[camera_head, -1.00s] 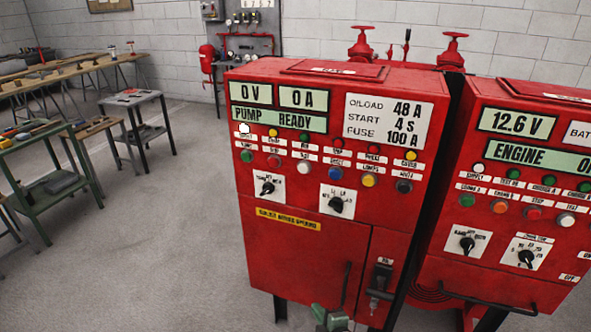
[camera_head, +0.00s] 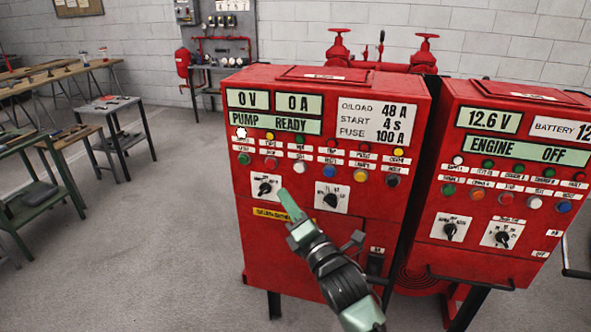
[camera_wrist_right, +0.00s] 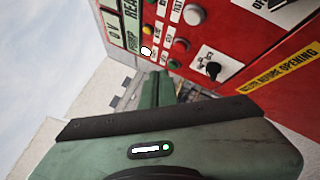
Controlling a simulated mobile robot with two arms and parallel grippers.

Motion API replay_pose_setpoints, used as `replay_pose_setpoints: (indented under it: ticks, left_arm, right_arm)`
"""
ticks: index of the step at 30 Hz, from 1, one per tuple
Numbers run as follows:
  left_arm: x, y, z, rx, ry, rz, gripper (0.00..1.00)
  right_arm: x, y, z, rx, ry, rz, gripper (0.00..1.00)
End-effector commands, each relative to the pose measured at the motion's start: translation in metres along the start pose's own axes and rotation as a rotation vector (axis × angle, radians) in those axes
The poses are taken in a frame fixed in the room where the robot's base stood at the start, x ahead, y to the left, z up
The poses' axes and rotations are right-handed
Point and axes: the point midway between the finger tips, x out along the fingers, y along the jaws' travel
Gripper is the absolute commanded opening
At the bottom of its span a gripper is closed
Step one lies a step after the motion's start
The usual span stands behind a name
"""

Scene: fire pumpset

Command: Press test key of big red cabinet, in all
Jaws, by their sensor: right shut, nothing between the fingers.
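The big red cabinet (camera_head: 340,240) stands in the middle of the head view, with "PUMP READY" on its display. Below its lamps is a row of keys: green (camera_head: 243,158), red (camera_head: 271,163), white (camera_head: 300,167), blue (camera_head: 329,171), yellow (camera_head: 361,175) and black (camera_head: 392,180). My left gripper is out of view.
A second red cabinet (camera_head: 490,265) showing "ENGINE OFF" stands close on the right. Red valves (camera_head: 339,45) rise behind. A small grey table (camera_head: 108,104) and workbenches are at the left. The floor (camera_head: 170,230) left of the cabinet is clear.

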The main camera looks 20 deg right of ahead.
Motion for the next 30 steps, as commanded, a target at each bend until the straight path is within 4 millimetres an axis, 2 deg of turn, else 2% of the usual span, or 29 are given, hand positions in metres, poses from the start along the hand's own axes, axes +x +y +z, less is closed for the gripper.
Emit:
replay_pose_setpoints:
  ticks: [14, 30]
  left_arm:
    - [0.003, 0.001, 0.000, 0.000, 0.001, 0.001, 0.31]
    - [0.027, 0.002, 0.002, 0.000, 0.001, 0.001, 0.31]
  right_arm:
    - [0.004, -0.003, 0.002, -0.004, 0.000, 0.002, 0.00]
    - [0.051, -0.038, 0.036, -0.007, 0.001, 0.002, 0.00]
